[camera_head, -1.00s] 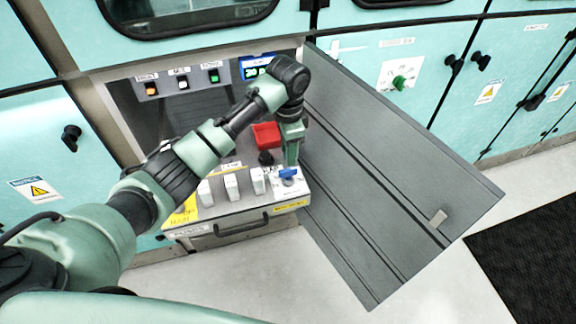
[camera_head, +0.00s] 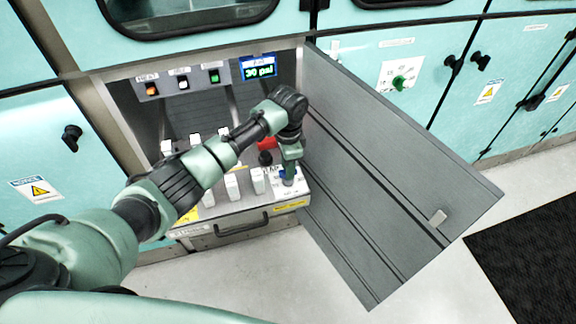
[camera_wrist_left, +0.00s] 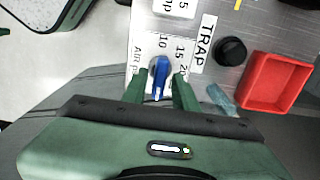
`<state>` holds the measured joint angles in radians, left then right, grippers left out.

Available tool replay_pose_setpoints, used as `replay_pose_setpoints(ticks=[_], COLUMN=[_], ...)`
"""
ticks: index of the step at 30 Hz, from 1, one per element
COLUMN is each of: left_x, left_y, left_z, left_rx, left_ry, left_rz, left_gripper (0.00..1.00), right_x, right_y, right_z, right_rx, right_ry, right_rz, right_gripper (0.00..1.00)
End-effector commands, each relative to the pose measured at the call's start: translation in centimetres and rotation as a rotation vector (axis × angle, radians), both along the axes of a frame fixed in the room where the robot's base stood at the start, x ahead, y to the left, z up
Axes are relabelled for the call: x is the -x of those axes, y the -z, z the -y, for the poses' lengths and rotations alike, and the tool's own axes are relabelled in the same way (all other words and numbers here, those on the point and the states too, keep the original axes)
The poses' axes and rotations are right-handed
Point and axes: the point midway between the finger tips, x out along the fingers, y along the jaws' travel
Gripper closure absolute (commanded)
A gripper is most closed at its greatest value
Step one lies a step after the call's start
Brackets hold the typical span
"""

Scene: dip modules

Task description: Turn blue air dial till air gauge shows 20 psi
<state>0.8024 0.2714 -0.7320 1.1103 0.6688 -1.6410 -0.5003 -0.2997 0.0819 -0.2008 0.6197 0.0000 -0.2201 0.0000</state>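The blue air dial (camera_wrist_left: 160,70) sits on the white panel in the left wrist view, with 10, 15 and 20 printed around it. In the head view it is mostly hidden by my gripper. My left gripper (camera_wrist_left: 161,90) has one finger on each side of the dial, with a small gap visible on both sides. In the head view my left gripper (camera_head: 288,178) points down at the right end of the panel. The air gauge (camera_head: 258,67) is a small blue screen with green digits that appear to read 30 psi. My right gripper is not in view.
A red bin (camera_wrist_left: 275,84) and a black knob (camera_wrist_left: 232,50) are close to the dial. White switches (camera_head: 232,187) stand left of the gripper. The open grey door (camera_head: 385,175) borders the panel on the right. A drawer handle (camera_head: 241,223) is below.

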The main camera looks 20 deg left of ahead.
Motion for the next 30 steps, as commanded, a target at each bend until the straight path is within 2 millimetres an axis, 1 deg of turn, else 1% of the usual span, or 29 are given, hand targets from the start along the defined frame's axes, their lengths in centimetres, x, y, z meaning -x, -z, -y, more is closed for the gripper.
replay_pose_setpoints(ticks=[1, 2, 3, 10, 14, 20, 30], left_x=[0.0, 0.0, 0.0, 0.0, 0.0, 0.1, 0.0], left_y=[0.0, 0.0, 0.0, -0.1, -0.3, -0.5, -0.6], left_z=[0.0, 0.0, 0.0, 0.0, 0.0, 0.1, 0.2], left_rx=[0.0, 0.0, 0.0, 0.0, 0.001, 0.002, 0.003], left_ry=[0.0, 0.0, 0.0, -0.007, -0.032, -0.133, -0.433], left_rz=[0.0, 0.0, 0.0, 0.0, -0.001, -0.002, -0.002], left_gripper=[0.89, 0.97, 1.0, 1.0, 1.0, 1.0, 1.0], right_x=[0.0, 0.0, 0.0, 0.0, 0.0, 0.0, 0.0], right_y=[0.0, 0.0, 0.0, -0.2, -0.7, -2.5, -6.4], right_z=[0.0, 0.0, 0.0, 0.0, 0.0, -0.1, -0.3], right_rx=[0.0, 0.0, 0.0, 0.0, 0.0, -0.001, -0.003], right_ry=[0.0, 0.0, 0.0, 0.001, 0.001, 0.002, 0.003], right_rz=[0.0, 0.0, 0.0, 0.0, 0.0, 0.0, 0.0], right_gripper=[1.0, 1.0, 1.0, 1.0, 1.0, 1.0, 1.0])
